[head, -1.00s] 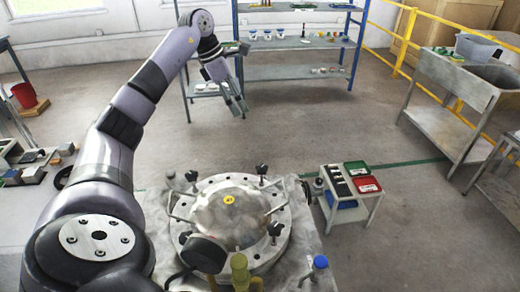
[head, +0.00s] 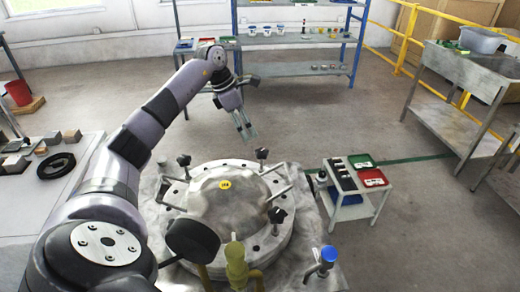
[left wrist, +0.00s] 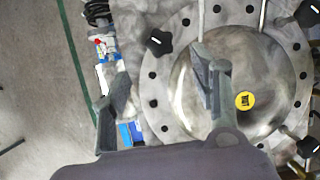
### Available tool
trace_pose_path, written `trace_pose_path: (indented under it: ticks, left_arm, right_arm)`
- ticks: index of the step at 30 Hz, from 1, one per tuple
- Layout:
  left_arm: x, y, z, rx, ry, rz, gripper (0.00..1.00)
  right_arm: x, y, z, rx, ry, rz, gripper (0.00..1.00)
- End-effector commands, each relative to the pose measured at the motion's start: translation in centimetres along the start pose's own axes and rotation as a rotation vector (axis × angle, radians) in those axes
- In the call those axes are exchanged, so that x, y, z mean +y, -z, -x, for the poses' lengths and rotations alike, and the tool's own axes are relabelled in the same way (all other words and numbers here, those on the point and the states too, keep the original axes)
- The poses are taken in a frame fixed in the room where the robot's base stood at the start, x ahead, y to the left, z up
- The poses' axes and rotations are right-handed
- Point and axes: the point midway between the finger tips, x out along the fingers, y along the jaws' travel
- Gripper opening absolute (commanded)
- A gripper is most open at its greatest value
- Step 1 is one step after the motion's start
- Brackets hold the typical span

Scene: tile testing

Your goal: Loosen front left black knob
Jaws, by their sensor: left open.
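A round metal vessel (head: 225,205) with a domed lid and a yellow sticker stands in front of me. Black knobs sit around its rim: back left (head: 184,160), back right (head: 262,154) and right (head: 277,216). A larger dark round part (head: 193,240) is at its front left; I cannot tell if it is a knob. My left gripper (head: 246,132) is open and empty, above and beyond the vessel's back edge. In the left wrist view, a star-shaped black knob (left wrist: 158,42) appears beyond and between the open fingers, apart from them. My right gripper is out of view.
A small cart (head: 352,190) with red and green trays stands right of the vessel. Yellow fittings (head: 237,265) and a blue-capped part (head: 328,255) are near the front. A blue shelf (head: 290,70) stands at the back, a metal sink table (head: 465,75) at the right.

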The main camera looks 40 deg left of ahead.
Motion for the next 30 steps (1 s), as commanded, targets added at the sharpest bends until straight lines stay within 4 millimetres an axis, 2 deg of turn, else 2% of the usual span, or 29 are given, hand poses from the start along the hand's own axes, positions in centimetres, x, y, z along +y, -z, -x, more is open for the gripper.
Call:
trace_pose_path:
  ticks: [3, 9, 15, 21, 28, 30]
  left_arm:
    - [-0.1, -0.1, -2.7, 0.0, 0.005, 0.001, 0.56]
    - [-0.1, -0.1, -6.8, -0.001, 0.004, 0.001, 0.56]
    - [-0.1, -0.1, -9.5, -0.002, 0.002, 0.001, 0.56]
    - [0.0, 0.0, -10.5, 0.0, -0.001, 0.001, 0.56]
    - [0.0, 0.0, -10.6, 0.0, -0.001, 0.001, 0.56]
    - [0.0, 0.0, -10.5, 0.0, -0.001, 0.001, 0.51]
  right_arm:
    - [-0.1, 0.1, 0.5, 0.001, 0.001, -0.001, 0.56]
    - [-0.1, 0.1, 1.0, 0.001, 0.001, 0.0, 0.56]
    - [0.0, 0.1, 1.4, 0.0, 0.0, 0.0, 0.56]
    - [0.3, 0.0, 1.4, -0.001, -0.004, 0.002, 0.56]
    - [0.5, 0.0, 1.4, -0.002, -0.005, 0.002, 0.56]
    - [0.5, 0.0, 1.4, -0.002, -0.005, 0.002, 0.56]
